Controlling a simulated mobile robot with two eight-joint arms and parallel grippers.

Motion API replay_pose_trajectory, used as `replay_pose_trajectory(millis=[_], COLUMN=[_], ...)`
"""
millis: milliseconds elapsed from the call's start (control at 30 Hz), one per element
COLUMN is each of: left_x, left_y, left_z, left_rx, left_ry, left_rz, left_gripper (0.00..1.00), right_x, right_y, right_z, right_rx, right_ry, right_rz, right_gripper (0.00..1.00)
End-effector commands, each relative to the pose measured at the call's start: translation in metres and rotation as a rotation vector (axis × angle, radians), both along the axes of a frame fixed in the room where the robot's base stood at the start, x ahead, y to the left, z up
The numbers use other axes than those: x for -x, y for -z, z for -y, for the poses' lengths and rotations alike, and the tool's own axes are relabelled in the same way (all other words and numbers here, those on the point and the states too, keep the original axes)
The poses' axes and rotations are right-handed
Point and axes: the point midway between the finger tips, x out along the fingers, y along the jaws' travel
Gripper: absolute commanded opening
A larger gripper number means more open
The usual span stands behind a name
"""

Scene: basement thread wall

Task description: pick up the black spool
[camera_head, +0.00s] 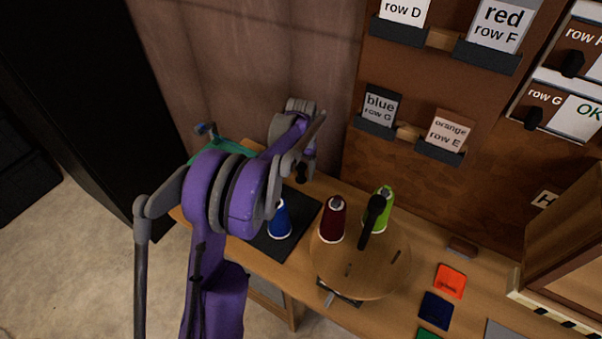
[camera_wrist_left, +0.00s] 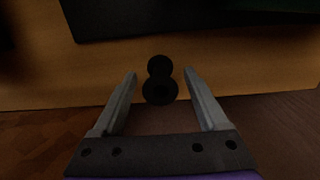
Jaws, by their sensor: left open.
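The black spool (camera_wrist_left: 160,82) stands on the wooden bench and shows end-on in the left wrist view, with a narrow waist between two round ends. It also appears as a small dark shape in the head view (camera_head: 303,174), partly covered by my arm. My left gripper (camera_wrist_left: 160,72) is open. Its two grey fingers are on either side of the spool in the picture, with visible gaps, and do not touch it. I cannot tell how far above or below the spool's height the fingertips are. My right gripper is not in view.
A black mat (camera_head: 261,245) holds a blue thread cone (camera_head: 280,220). A round wooden turntable (camera_head: 345,275) carries a dark red cone (camera_head: 332,218), a green cone (camera_head: 384,198) and a black handle (camera_head: 371,222). Labelled wall shelves (camera_head: 375,126) rise behind. Coloured squares (camera_head: 450,281) lie at right.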

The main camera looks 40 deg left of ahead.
Motion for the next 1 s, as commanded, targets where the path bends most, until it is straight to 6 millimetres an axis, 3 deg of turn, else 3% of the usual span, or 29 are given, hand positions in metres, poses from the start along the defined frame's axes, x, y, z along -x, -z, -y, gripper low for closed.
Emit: replay_pose_trajectory(millis=[100,367,767,1000], left_x=[-0.0002,-0.0001,0.0,0.0], left_y=[0.0107,0.0121,0.0118,0.0117], left_z=[-0.0001,-0.0001,-0.0002,-0.0002], left_rx=[0.0,0.0,0.0,0.0], left_ry=[0.0,0.0,-0.001,-0.001], left_rz=[0.0,0.0,0.0,0.0], left_gripper=[0.76,0.74,0.02,0.0], right_x=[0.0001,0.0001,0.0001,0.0], right_y=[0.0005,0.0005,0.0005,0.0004], right_z=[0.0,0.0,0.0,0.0], right_rx=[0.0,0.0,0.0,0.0], right_ry=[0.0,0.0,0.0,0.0], right_rz=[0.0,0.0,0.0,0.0], right_gripper=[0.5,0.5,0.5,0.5])
